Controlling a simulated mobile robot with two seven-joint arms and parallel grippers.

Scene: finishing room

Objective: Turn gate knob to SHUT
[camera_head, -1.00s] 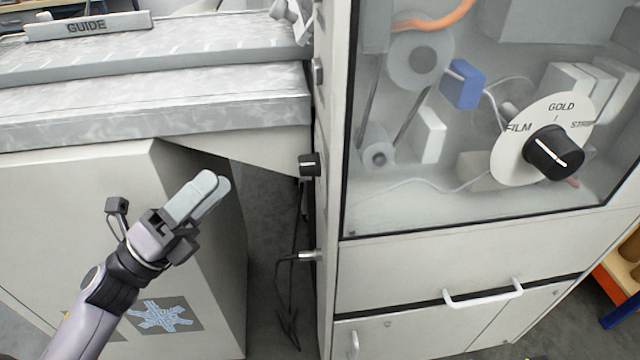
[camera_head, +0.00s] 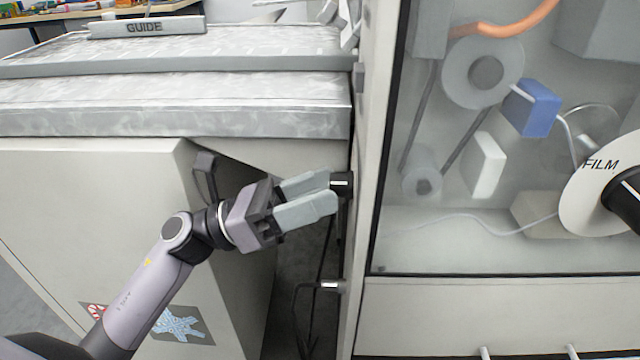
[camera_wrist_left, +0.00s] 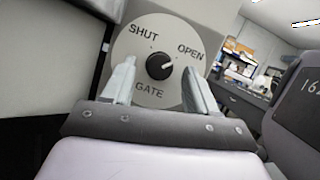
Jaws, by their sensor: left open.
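The gate knob (camera_wrist_left: 159,67) is black, on a round pale dial (camera_wrist_left: 135,52) marked SHUT, OPEN and GATE in the left wrist view. Its white mark points right, toward OPEN. In the head view a black knob (camera_head: 344,182) sticks out from the cabinet's left side, and the dial face is not visible there. My left gripper (camera_head: 331,191) is open with its fingertips at this knob. In the left wrist view my left gripper (camera_wrist_left: 158,77) has one finger on each side of the knob, with gaps between. My right gripper is not in view.
The glass-fronted cabinet (camera_head: 384,240) stands at the right, with a FILM dial (camera_head: 590,190). A grey-topped machine with a GUIDE bar (camera_head: 148,27) is at the left. A narrow gap with a second small fitting (camera_head: 330,286) lies below the gripper.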

